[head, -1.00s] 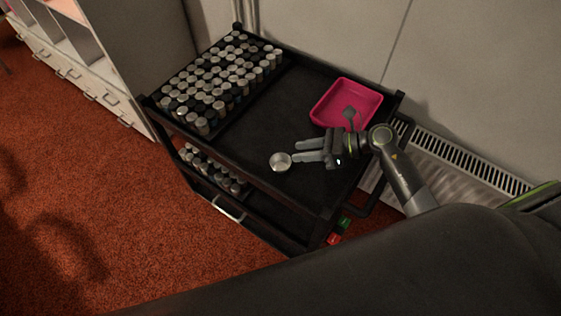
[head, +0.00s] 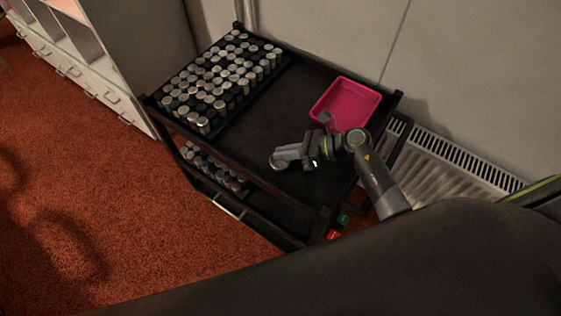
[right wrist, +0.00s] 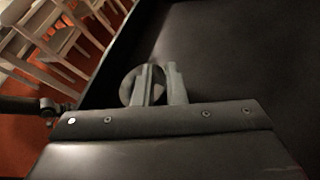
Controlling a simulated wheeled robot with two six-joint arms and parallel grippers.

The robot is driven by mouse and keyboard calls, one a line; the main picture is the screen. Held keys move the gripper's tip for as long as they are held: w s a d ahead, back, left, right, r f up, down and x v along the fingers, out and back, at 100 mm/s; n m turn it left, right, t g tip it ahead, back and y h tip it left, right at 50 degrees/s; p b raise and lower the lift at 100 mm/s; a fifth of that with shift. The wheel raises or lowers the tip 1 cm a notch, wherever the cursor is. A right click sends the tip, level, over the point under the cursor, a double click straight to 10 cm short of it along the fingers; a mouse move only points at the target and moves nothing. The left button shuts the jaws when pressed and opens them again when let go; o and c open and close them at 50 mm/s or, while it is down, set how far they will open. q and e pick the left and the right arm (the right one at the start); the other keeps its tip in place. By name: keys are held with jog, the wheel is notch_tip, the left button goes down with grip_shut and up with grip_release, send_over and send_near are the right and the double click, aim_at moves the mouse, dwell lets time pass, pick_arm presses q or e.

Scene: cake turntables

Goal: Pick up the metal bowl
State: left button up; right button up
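The small round metal bowl (head: 275,165) sits on the black top of the cart (head: 262,125), near its front edge. My right gripper (head: 283,158) is at the bowl, its fingers overlapping it and hiding much of it in the head view. In the right wrist view the bowl (right wrist: 127,89) shows behind and beside the left finger. The right gripper's fingers (right wrist: 161,85) stand apart with a narrow gap, and part of the bowl shows in it. A firm hold is not visible. My left gripper is not in view.
A pink tray (head: 368,103) lies at the cart's back right, close to my right wrist. A rack of several dark and silver-topped jars (head: 222,75) fills the left of the top. More jars (head: 215,170) are on a lower shelf. The middle top is clear.

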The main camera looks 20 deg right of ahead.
grip_shut()
jog(key=s+d+r+m+t, duration=0.1)
jog(key=s+d+r, duration=0.1)
jog(key=r, duration=0.8)
jog(key=s+d+r+m+t+h, duration=0.1)
jog(key=s+d+r, duration=0.2)
jog(key=r, duration=0.7)
jog(key=shift+s+r+t, duration=0.3)
jog(key=shift+s+r, duration=0.1)
jog(key=shift+s, duration=0.3)
